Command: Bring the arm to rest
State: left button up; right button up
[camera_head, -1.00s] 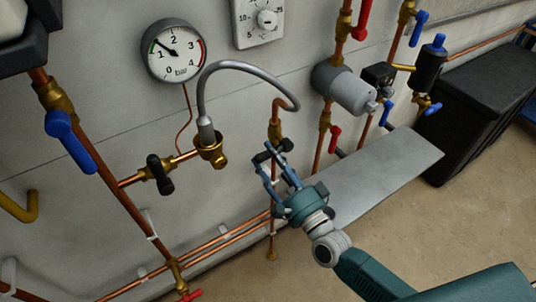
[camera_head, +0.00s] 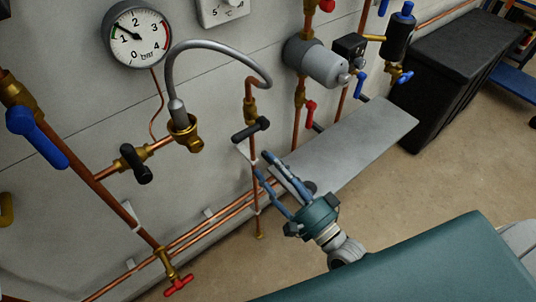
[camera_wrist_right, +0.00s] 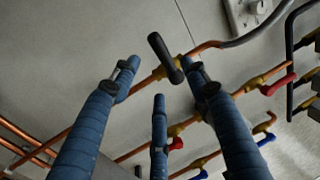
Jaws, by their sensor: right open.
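My right gripper (camera_head: 263,165) is open, its blue fingers pointing up and left towards the wall from a teal body. In the head view it is just below a black-handled valve (camera_head: 250,130) under the right end of the grey hose, with a small apparent gap. In the right wrist view my right gripper (camera_wrist_right: 160,82) has its fingers spread and nothing held. A black handle (camera_wrist_right: 166,58) shows beyond the tips, between two of them. The teal arm comes in from the lower right. My left gripper is in neither view.
A grey sloping panel (camera_head: 345,150) lies just behind the gripper. Copper pipes (camera_head: 195,230) run low along the wall. A second black-handled valve (camera_head: 135,163), a pressure gauge (camera_head: 138,35) and a black box (camera_head: 450,75) stand around. The floor (camera_head: 430,185) at right is clear.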

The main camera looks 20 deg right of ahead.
jog(key=s+d+f+n+g+h, duration=0.2)
jog(key=f+n+g, duration=0.1)
jog(key=f, duration=0.9)
jog(key=s+d+f+n+g+h, duration=0.1)
jog(key=s+d+f+n+g, duration=0.2)
jog(key=f, duration=0.9)
jog(key=s+d+f+n+g+h, duration=0.2)
jog(key=f+n, duration=0.1)
jog(key=f, duration=0.9)
jog(key=s+f+n+g, duration=0.2)
jog(key=s+f, duration=0.4)
jog(key=s, duration=0.4)
jog(key=s+f+n+g+h, duration=0.1)
jog(key=s+f+n+g, duration=0.2)
jog(key=s+f, duration=0.3)
jog(key=s+d+f+n+g+h, duration=0.1)
jog(key=s+f+g, duration=0.4)
jog(key=s, duration=0.9)
notch_tip(320, 180, down, 2)
jog(key=shift+s+f+n, duration=0.1)
jog(key=shift+s+n, duration=0.2)
jog(key=shift+n, duration=0.5)
